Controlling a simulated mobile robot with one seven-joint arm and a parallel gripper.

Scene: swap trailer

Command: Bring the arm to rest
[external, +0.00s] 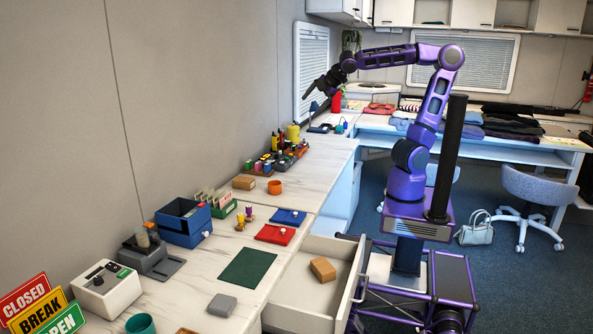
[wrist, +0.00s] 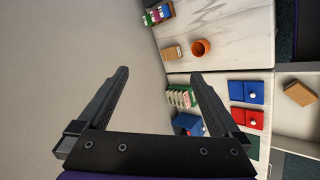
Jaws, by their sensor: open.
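My purple arm stands on its wheeled base at the right of the external view, raised high and reaching left over the counter. My gripper (external: 319,90) is in the air near the wall, above the far part of the counter. In the wrist view my gripper (wrist: 160,90) has its two dark fingers wide apart, with nothing between them. It is open and touches nothing that I can see.
An open drawer (external: 310,290) with a tan block (external: 322,269) juts out by my base. Air around the arm is clear.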

